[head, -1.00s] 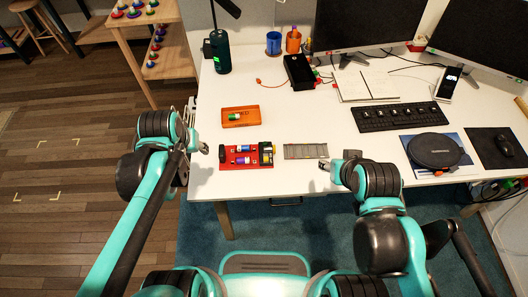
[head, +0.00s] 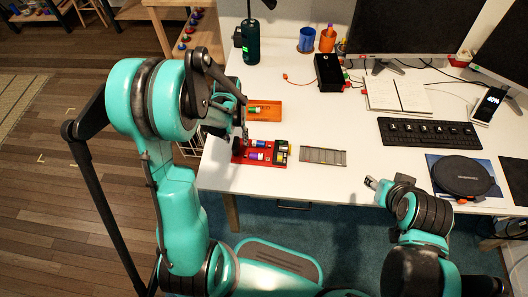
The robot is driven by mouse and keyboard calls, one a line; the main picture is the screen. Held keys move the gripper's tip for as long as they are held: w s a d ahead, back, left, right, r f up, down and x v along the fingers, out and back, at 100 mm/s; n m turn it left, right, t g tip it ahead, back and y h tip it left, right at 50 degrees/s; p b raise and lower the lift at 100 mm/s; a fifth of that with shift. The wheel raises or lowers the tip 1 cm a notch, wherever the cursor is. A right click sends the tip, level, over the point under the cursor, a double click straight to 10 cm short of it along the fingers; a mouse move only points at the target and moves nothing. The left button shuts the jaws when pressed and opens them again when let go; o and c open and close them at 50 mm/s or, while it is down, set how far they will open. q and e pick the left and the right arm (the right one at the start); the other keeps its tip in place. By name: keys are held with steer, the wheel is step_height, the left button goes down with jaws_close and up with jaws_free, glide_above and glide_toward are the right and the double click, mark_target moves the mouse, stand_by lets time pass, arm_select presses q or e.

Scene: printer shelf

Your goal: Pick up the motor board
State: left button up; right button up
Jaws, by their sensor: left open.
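The motor board, a red board (head: 269,153) with blue-and-white cylinders and a dark block with yellow, lies on the white desk near its front edge. My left gripper (head: 241,131) is open at the board's left end, close over it. My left forearm and wrist hide part of the gripper and the board's left edge. I cannot tell whether the fingers touch the board. My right gripper (head: 372,183) is at the desk's front edge, well to the right of the board; its jaw state is unclear.
An orange tray (head: 268,112) with a small green-ended cylinder lies behind the board. A grey slotted strip (head: 323,156) lies to the right. A keyboard (head: 428,132), notebook (head: 398,95) and round black device (head: 462,175) stand farther right. The desk (head: 330,185) is clear in front of the strip.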

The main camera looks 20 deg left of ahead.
mark_target(235, 142)
arm_select(q)
steer(key=f+b, duration=0.1)
steer(key=f, duration=0.1)
steer(key=f+b, duration=0.1)
steer(key=f, duration=0.1)
steer(key=shift+s+a, duration=0.15)
steer(key=shift+a, duration=0.05)
steer(key=shift+f, duration=0.4)
steer(key=shift+r, duration=0.1)
steer(key=shift+c, duration=1.2)
jaws_close()
